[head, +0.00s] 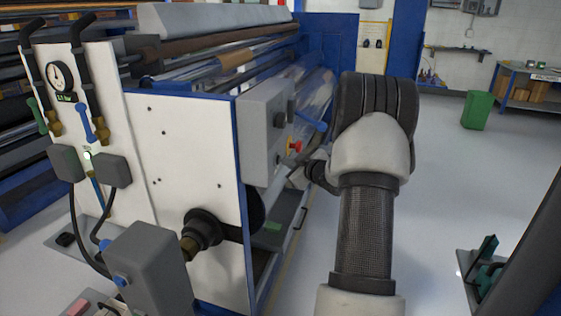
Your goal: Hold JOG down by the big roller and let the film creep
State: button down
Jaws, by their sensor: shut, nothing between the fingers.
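A grey control box (266,135) is fixed to the near end of the film machine. A red emergency knob on yellow (294,146) and a dark round control (279,119) show on its right side. I cannot make out which control is JOG. Clear film (312,98) runs over the rollers behind the box. The big roller cannot be told apart from the others. My gripper (299,178) is small and partly hidden by my arm, low beside the box's right side. It is shut and empty. Whether it touches anything is unclear.
A blue lever (310,122) sticks out near the box. A white end panel (185,150) carries a gauge, hoses and a dark shaft hub (203,229). A grey post box (150,265) stands in front. Open floor (460,175) lies to the right, with a green bin (477,110) farther back.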

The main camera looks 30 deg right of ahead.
jog(key=shift+s+d, duration=0.5)
jog(key=shift+s, duration=0.1)
jog(key=s+d+p, duration=0.1)
jog(key=s+d, duration=0.2)
jog(key=s, duration=0.1)
jog(key=shift+d, duration=0.15)
jog(key=shift+w, duration=0.1)
dwell(0.5)
